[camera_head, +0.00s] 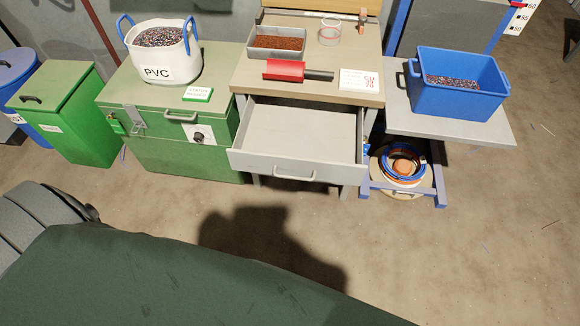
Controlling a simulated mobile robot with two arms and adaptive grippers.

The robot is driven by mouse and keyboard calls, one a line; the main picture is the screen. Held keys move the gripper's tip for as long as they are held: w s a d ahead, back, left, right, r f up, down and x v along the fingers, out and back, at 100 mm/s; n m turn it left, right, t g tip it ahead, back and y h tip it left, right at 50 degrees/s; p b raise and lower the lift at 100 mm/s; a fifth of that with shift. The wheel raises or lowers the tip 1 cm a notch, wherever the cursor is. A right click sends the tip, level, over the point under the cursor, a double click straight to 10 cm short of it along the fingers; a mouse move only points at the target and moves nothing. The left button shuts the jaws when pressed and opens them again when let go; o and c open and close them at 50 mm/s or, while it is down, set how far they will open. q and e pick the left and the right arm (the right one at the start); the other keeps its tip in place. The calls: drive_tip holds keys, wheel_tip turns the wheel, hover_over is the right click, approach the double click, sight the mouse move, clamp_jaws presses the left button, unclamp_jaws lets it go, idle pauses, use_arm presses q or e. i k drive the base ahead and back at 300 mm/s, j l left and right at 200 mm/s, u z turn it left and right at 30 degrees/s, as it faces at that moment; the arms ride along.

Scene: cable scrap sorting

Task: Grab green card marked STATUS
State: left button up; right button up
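A small card with a green border and a white face (198,93) lies flat on the lid of the green metal chest (150,98), near its right front edge. Its print is too small to read surely, but looks like STATUS with a second line below. Nothing touches or covers it. Neither of my grippers shows in this view.
A white PVC tub (162,70) stands behind the card on the chest. To the right, a workbench drawer (300,172) is pulled out and looks empty. A blue crate (455,100) stands right.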

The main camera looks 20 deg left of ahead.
sight(203, 94)
drive_tip(key=j+u, duration=0.1)
drive_tip(key=u, duration=1.35)
